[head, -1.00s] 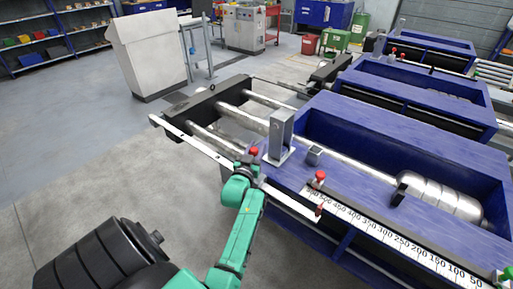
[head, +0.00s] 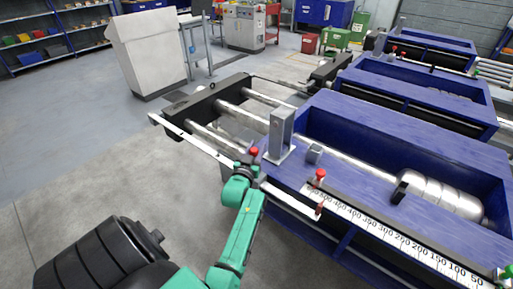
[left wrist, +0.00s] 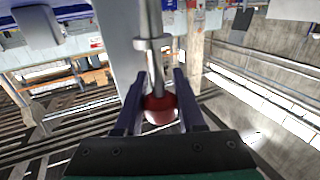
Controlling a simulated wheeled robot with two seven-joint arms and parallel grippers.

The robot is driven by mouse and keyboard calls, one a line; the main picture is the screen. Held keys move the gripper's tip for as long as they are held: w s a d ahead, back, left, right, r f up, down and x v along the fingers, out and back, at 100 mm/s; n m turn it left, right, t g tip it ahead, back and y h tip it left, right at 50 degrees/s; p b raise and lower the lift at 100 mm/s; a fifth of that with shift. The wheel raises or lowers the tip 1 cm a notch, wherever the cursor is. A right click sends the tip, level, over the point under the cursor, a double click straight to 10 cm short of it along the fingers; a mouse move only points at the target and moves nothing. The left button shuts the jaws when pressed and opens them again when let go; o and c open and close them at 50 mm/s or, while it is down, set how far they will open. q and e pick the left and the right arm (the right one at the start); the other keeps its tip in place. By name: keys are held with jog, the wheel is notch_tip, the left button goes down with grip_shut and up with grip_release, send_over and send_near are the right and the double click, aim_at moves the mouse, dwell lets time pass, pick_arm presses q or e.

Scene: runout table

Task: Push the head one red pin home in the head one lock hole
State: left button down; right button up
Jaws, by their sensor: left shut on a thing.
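My left gripper (head: 249,160) is at the near left end of the closest blue machine, beside a grey upright bracket (head: 280,130). It is shut on the red pin (head: 253,151), whose red knob stands up at the fingertips. In the left wrist view the red knob (left wrist: 160,109) sits between the two dark fingers, and a grey metal shaft with a collar (left wrist: 152,43) runs away from it. The lock hole is hidden, so I cannot tell how deep the pin sits. My right gripper is not in view.
A second red knob (head: 320,174) stands by the white scale (head: 390,236) on the same machine. A long pale rail (head: 195,145) runs past my gripper to a black end plate (head: 205,105). More blue machines (head: 410,93) stand behind.

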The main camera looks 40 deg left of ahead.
pick_arm(q)
jog(key=shift+f+b, duration=1.7)
jog(key=shift+f, duration=0.55)
jog(key=shift+c, duration=2.1)
grip_release()
